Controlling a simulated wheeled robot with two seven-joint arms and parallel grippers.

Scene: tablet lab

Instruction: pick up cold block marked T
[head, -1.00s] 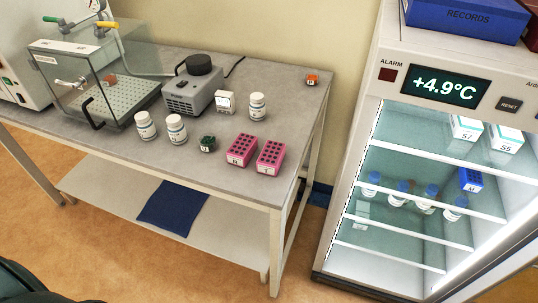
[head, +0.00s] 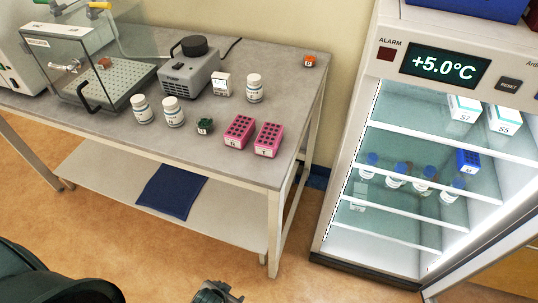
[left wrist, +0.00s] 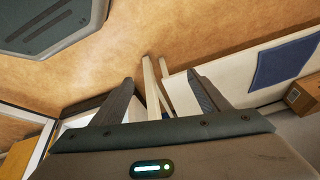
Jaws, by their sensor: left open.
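Two pink cold blocks with dark wells stand side by side near the front right corner of the table. The right cold block (head: 268,138) has a small white label that looks like a T. The left cold block (head: 239,131) has a label too small to read surely. My left gripper (head: 216,294) shows at the bottom edge of the head view, low in front of the table and well apart from the blocks. In the left wrist view its two fingers (left wrist: 160,88) are spread with nothing held between them. My right gripper is not in view.
White bottles (head: 142,110), a dark green piece (head: 205,126) and a grey device (head: 188,76) stand left of and behind the blocks. The fridge (head: 345,215) with a lit display stands to the right. A blue cloth (head: 172,192) lies on the lower shelf. Open floor lies in front.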

